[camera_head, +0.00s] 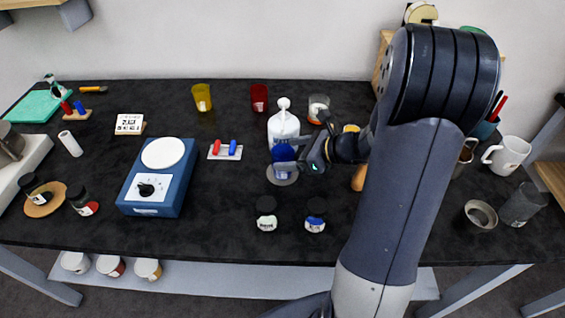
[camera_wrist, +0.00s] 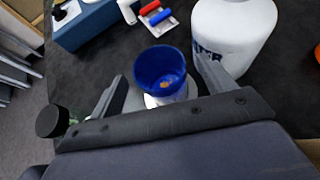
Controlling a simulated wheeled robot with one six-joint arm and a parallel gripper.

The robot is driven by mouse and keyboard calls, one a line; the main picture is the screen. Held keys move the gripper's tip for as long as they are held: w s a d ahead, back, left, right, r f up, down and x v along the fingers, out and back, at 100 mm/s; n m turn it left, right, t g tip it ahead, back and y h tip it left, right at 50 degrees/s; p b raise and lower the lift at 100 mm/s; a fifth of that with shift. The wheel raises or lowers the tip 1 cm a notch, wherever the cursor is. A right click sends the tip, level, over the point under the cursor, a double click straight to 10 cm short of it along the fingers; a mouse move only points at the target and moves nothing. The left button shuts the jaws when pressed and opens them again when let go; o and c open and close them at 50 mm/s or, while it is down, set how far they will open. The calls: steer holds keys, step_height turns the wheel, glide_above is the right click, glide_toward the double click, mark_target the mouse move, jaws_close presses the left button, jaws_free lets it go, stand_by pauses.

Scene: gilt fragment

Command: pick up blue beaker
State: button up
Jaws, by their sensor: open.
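The blue beaker (camera_head: 284,158) stands on a pale round disc (camera_head: 281,177) on the black table, just in front of a white bottle. In the wrist view the blue beaker (camera_wrist: 161,72) shows its open top between the two fingers. My gripper (camera_head: 306,160) reaches in from the right at the beaker's height. In the wrist view my gripper (camera_wrist: 170,92) is open, one finger on each side of the beaker. I cannot tell whether either finger touches it. The right finger lies close to the white bottle.
The white bottle (camera_head: 284,128) stands right behind the beaker. A tray with red and blue pieces (camera_head: 225,150) and a blue hotplate (camera_head: 158,180) lie to the left. Two dark-lidded jars (camera_head: 266,214) (camera_head: 316,215) stand in front. Yellow (camera_head: 202,97) and red (camera_head: 259,98) beakers stand at the back.

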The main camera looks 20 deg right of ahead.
steer(key=shift+w+a+f, duration=0.1)
steer(key=shift+w+a, duration=0.05)
steer(key=shift+c, duration=0.5)
steer(key=c, duration=1.3)
steer(key=shift+o, duration=0.2)
